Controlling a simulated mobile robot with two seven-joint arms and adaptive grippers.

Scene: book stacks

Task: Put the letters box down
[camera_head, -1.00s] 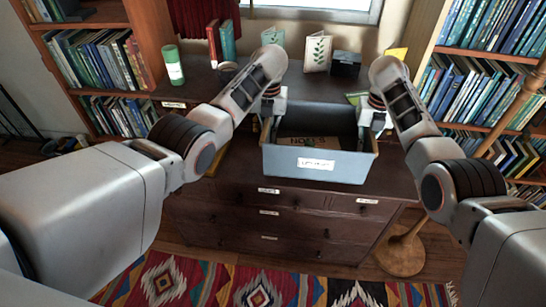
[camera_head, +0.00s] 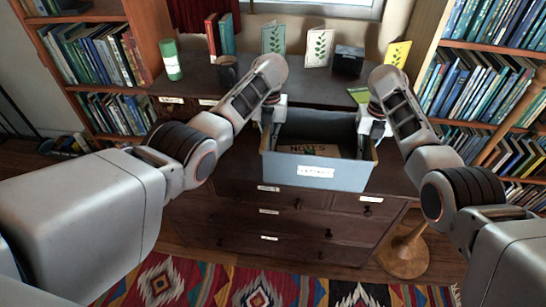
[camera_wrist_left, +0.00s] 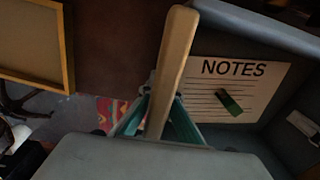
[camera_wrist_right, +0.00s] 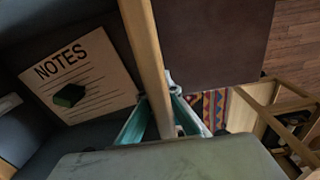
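The letters box (camera_head: 345,180) is a grey-blue open box with a tan rim and a white front label too small to read surely. It is level over the front of the dark dresser top; I cannot tell whether its base touches. My left gripper (camera_head: 270,120) is at its left rim, and the rim (camera_wrist_left: 175,60) runs between the teal fingers in the left wrist view. My right gripper (camera_head: 373,127) is at the right rim, with the rim (camera_wrist_right: 143,50) likewise between its fingers. Inside lies a NOTES sheet (camera_wrist_left: 205,95) with a small green object (camera_wrist_left: 229,103) on it.
The dresser (camera_head: 300,232) carries a mug (camera_head: 227,70), a green cylinder (camera_head: 171,60), two books (camera_head: 219,38), standing cards (camera_head: 317,47) and a dark small box (camera_head: 348,61) behind. Bookcases stand either side.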

